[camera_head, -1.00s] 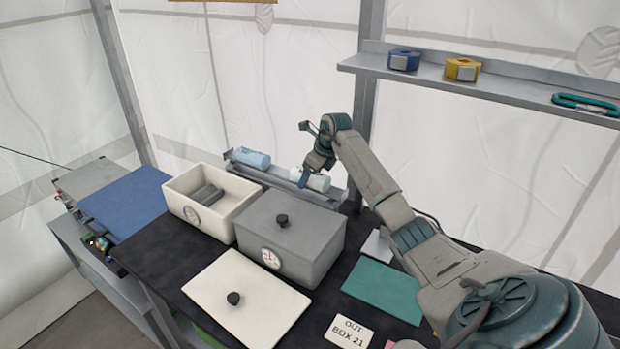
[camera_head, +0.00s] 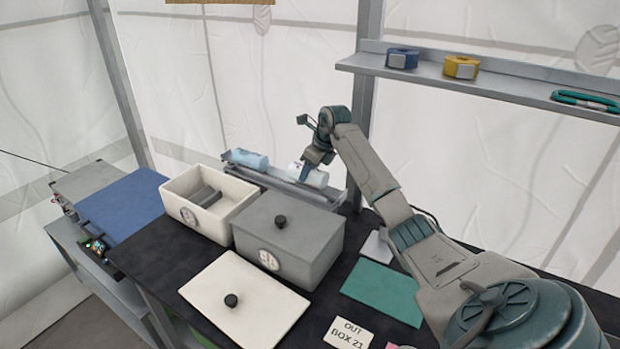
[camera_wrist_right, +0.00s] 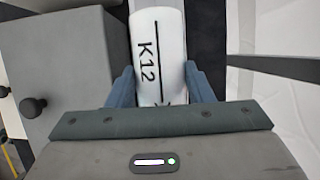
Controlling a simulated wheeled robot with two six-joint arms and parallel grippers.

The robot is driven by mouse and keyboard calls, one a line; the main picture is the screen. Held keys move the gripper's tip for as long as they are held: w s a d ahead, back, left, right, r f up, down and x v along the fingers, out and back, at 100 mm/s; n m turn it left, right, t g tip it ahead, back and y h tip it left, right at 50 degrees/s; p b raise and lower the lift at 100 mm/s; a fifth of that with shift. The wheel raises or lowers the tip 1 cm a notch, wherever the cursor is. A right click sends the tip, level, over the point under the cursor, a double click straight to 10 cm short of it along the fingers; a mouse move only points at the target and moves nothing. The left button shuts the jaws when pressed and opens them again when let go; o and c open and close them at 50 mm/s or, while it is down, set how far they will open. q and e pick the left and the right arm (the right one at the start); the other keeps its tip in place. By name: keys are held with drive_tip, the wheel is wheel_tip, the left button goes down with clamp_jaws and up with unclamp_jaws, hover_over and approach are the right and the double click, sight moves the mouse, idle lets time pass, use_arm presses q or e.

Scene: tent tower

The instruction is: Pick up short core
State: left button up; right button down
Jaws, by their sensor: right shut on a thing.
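A white cylindrical core (camera_head: 318,178) shows at the right end of the grey rack (camera_head: 285,187) behind the boxes. My right gripper (camera_head: 308,172) is shut on it from above. In the right wrist view the core (camera_wrist_right: 158,40) bears the black mark "K12" and a black line, and the two blue fingers of my right gripper (camera_wrist_right: 160,88) press on its sides. It appears slightly raised above the rack. A light blue core (camera_head: 250,160) lies at the rack's left end. My left gripper is not in view.
A grey lidded box (camera_head: 310,250) stands just in front of the rack, with an open cream box (camera_head: 232,203) holding grey inserts to its left. A cream lid (camera_head: 260,312) and teal mat (camera_head: 385,290) lie on the dark table. A shelf (camera_head: 490,84) hangs at upper right.

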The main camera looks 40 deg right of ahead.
drive_tip(key=shift+r+b, duration=0.5)
drive_tip(key=shift+r, duration=0.25)
drive_tip(key=s+a+b, duration=0.1)
drive_tip(key=s+a, duration=0.2)
drive_tip(key=a, duration=0.1)
drive_tip(key=s+a+r+b, duration=0.1)
drive_tip(key=s+a+b, duration=0.1)
drive_tip(key=s+a, duration=0.1)
drive_tip(key=s+a+b, duration=0.2)
drive_tip(key=s+a, duration=0.1)
drive_tip(key=a, duration=0.1)
drive_tip(key=shift+s+a+r, duration=0.15)
drive_tip(key=shift+a+r, duration=0.05)
drive_tip(key=shift+a, duration=0.2)
drive_tip(key=shift+s+a+r, duration=0.1)
drive_tip(key=shift+s+a, duration=0.2)
drive_tip(key=shift+a, duration=0.05)
drive_tip(key=shift+s, duration=0.15)
